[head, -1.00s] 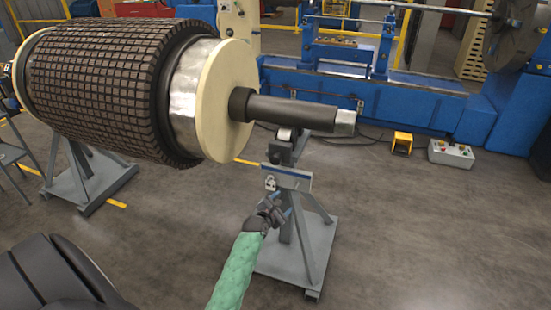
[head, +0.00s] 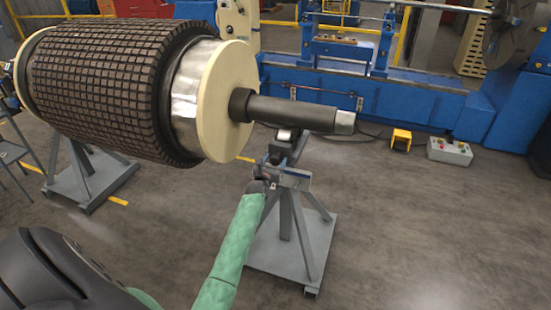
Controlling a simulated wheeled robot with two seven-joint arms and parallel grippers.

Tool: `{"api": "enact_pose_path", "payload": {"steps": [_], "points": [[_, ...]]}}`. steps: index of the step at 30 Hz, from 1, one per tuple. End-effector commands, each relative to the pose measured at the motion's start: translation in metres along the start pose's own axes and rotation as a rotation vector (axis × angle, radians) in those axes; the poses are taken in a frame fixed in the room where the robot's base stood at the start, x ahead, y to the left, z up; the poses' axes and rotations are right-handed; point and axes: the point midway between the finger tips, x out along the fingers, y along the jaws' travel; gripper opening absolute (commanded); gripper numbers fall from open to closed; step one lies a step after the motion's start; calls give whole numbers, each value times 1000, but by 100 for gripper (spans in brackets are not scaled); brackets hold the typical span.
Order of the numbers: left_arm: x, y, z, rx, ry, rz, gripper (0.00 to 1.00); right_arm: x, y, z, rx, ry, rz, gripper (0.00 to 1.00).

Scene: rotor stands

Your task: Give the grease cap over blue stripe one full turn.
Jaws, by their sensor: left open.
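The near rotor stand (head: 289,205) carries a plate (head: 297,179) just under its roller head. The grease cap and its blue stripe cannot be made out now; my gripper and wrist cover the plate's left part. My left gripper (head: 269,172) is open, at the left end of this plate, at the end of my green-sleeved arm. It is small and dark here, and I cannot tell whether it touches anything. My right gripper is not in view.
The rotor (head: 95,85) lies above, its shaft (head: 290,113) over the near stand. A second stand (head: 90,175) is at the left. A blue machine (head: 420,104), a yellow pedal (head: 401,139) and a control box (head: 450,151) stand behind. The right floor is clear.

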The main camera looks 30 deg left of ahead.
Motion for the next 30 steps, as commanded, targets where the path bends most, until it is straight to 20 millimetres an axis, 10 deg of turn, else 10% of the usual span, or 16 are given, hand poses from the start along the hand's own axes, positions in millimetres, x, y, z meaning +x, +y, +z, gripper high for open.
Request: {"api": "enact_pose_path", "payload": {"steps": [13,20,30], "points": [[11,0,-1,0,1,0,63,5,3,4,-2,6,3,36],[11,0,-1,0,1,0,18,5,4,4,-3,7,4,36],[11,-1,-1,42,1,-1,18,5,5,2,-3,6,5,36]]}}
